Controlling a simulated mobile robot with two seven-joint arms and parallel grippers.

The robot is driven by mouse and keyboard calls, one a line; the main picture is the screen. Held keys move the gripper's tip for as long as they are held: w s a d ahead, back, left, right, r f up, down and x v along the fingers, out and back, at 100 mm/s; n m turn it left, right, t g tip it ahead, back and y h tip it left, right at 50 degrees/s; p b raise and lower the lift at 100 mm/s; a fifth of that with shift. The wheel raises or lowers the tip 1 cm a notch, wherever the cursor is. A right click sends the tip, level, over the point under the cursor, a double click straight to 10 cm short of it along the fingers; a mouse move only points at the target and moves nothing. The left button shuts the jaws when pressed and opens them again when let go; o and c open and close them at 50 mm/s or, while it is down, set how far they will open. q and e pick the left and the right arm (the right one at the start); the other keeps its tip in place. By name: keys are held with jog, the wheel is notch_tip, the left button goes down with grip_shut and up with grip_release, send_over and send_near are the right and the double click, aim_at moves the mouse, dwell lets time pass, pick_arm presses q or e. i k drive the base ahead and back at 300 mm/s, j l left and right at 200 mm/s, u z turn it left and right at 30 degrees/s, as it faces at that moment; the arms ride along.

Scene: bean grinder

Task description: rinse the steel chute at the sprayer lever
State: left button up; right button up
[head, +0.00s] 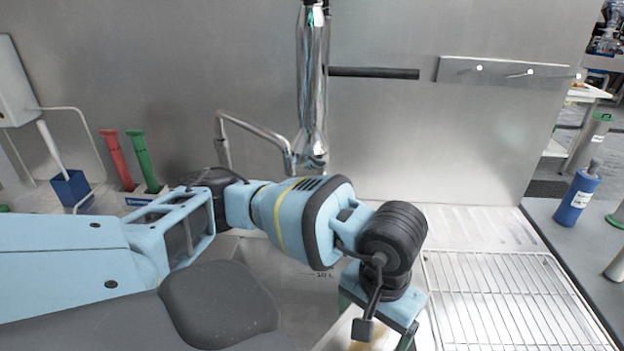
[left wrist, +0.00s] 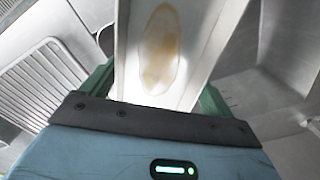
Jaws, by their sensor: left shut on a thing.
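The steel chute (left wrist: 205,45) is a pale, straight-sided channel with an oval brown stain on its inner face in the left wrist view. My left gripper (left wrist: 157,95) is shut on the chute, with a green finger on each side. In the head view the gripper (head: 376,326) hangs over the right part of the sink, and only a small pale part of the chute (head: 338,331) shows at the bottom edge. A chrome sprayer (head: 313,80) hangs above the sink, with a black lever bar (head: 374,73) reaching right. The chute is below and apart from the sprayer. My right gripper is out of view.
A bent metal spout (head: 256,128) stands behind my left arm. A wire drain rack (head: 505,292) lies right of the sink (head: 300,283). Red (head: 117,158) and green (head: 142,160) handled tools stand at left. A blue bottle (head: 577,196) stands far right.

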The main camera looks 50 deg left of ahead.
aim_at(333, 72)
jog(key=i+l, duration=0.25)
jog(key=l, duration=0.2)
jog(key=i+l, duration=0.3)
jog(key=l, duration=0.15)
jog(key=i+l, duration=0.25)
jog(key=l, duration=0.2)
jog(key=u, duration=1.65)
